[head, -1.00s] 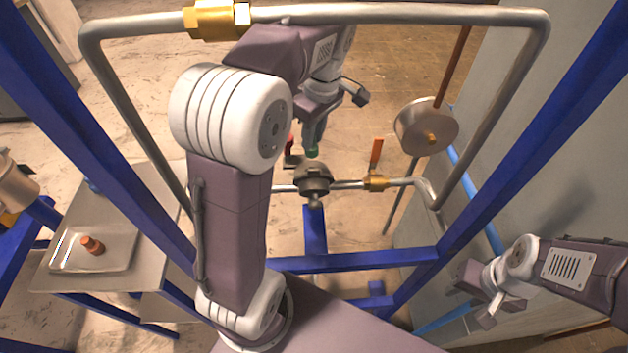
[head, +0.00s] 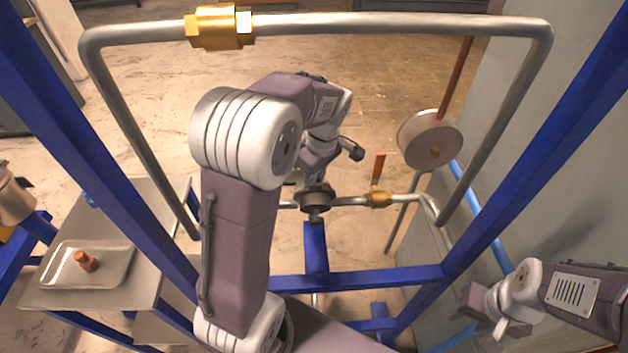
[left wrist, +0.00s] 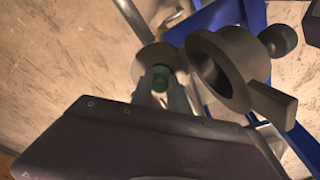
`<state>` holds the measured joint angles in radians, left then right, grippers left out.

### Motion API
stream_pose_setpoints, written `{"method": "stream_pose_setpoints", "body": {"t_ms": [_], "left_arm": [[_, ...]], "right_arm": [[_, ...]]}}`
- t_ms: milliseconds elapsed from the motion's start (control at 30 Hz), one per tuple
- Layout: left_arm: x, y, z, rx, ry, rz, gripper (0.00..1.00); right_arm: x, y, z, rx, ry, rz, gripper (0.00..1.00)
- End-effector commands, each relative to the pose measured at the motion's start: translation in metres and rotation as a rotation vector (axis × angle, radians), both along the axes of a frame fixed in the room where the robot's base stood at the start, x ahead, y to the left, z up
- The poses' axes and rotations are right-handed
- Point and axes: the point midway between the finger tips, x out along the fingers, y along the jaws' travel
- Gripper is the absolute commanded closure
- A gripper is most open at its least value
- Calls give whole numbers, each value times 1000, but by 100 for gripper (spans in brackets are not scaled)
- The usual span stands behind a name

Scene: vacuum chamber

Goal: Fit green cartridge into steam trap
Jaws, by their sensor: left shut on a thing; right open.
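The steam trap (head: 315,199) is a dark round body in the pipe line; in the left wrist view its open round mouth (left wrist: 215,75) faces the camera side. My left gripper (left wrist: 160,88) is shut on the green cartridge (left wrist: 161,78), whose green end shows between the fingers. The cartridge is beside the trap's mouth, to its left in the left wrist view, and looks outside it. My right gripper (head: 485,312) is open and empty at the lower right.
An orange-brown cartridge (head: 87,260) lies on a metal tray (head: 60,272) on the left stand. Blue frame bars (head: 360,282) and grey pipes (head: 400,22) surround the trap. An orange-handled valve (head: 379,170) and a round metal disc (head: 430,140) are to its right.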

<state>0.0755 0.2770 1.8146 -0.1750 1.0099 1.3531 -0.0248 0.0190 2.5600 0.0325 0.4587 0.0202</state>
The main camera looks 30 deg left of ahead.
Motion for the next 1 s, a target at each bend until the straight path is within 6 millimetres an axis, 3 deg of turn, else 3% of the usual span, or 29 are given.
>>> {"method": "stream_pose_setpoints", "body": {"t_ms": [100,133,200,567,1000], "left_arm": [[0,0,-4,0,0,0,100],[0,0,-3,0,0,0,74],[0,0,-3,0,0,0,57],[0,0,5,0,-1,0,57],[-2,-16,105,0,-3,-1,57]], "right_arm": [[0,0,-3,0,0,0,57],[0,0,-2,0,0,0,57],[0,0,-2,0,0,0,57],[0,0,2,0,0,0,57],[0,0,25,0,0,0,57]]}}
